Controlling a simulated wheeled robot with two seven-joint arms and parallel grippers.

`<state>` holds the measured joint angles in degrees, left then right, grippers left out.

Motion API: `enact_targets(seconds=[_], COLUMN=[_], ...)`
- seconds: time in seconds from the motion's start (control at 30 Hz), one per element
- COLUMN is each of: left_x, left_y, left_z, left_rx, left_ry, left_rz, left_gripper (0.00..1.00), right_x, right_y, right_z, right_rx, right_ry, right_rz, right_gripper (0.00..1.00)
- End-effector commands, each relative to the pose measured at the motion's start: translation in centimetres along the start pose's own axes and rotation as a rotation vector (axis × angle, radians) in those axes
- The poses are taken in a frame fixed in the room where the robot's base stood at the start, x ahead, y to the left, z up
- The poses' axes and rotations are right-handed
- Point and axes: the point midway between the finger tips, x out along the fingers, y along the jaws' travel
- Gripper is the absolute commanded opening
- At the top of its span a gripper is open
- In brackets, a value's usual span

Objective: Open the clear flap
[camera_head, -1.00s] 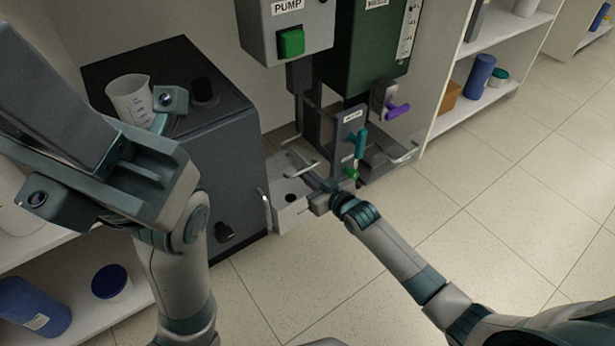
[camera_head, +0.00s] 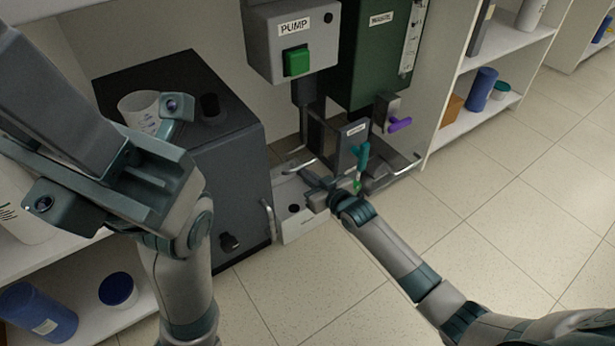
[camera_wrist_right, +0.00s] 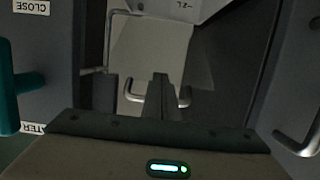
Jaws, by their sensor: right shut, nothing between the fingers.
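My right gripper (camera_head: 310,182) is shut and empty, low in front of the rig, beside the front of a pale box (camera_head: 290,222). In the right wrist view its shut fingers (camera_wrist_right: 160,88) point between grey walls, with a bent metal handle (camera_wrist_right: 185,96) just past the tips. I cannot tell whether they touch it. I cannot make out the clear flap surely; its see-through panel does not stand out. My left arm fills the left of the head view; its gripper (camera_head: 60,75) is cropped and its fingertips are not seen.
A pump box (camera_head: 292,42) with a green button and a green tank (camera_head: 372,55) hang above. A dark cabinet (camera_head: 235,175) stands left. The floor at right is clear.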

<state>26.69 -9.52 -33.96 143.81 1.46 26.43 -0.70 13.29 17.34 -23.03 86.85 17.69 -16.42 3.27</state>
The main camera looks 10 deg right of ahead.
Motion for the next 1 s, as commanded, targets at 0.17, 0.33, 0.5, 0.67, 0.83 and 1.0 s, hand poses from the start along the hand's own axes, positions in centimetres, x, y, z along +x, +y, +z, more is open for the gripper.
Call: enact_targets(seconds=[0.17, 0.33, 0.5, 0.67, 0.83, 1.0], left_x=[0.6, 1.1, 1.6, 2.1, 2.6, 2.8], left_y=[-0.1, -0.1, -0.2, -0.3, -0.3, -0.4], left_z=[0.2, 0.3, 0.5, 0.7, 0.8, 0.9], left_rx=[0.0, 0.0, 0.0, 0.0, 0.0, 0.0], left_ry=[0.0, 0.0, 0.0, 0.0, 0.0, 0.0], left_rz=[0.0, 0.0, 0.0, 0.0, 0.0, 0.0], left_gripper=[0.31, 0.31, 0.31, 0.31, 0.31, 0.31], right_x=[0.5, 0.9, 1.4, 1.8, 2.2, 2.5], right_y=[-0.1, -0.2, -0.2, -0.2, -0.2, -0.1], right_z=[0.1, -0.7, -1.5, -2.3, -3.3, -4.0], right_rx=[0.001, 0.002, 0.002, 0.002, 0.002, 0.002], right_ry=[-0.023, -0.024, -0.025, -0.025, -0.022, -0.016], right_rz=[0.0, -0.001, -0.001, -0.002, -0.002, -0.001], right_gripper=[0.0, 0.0, 0.0, 0.0, 0.0, 0.0])
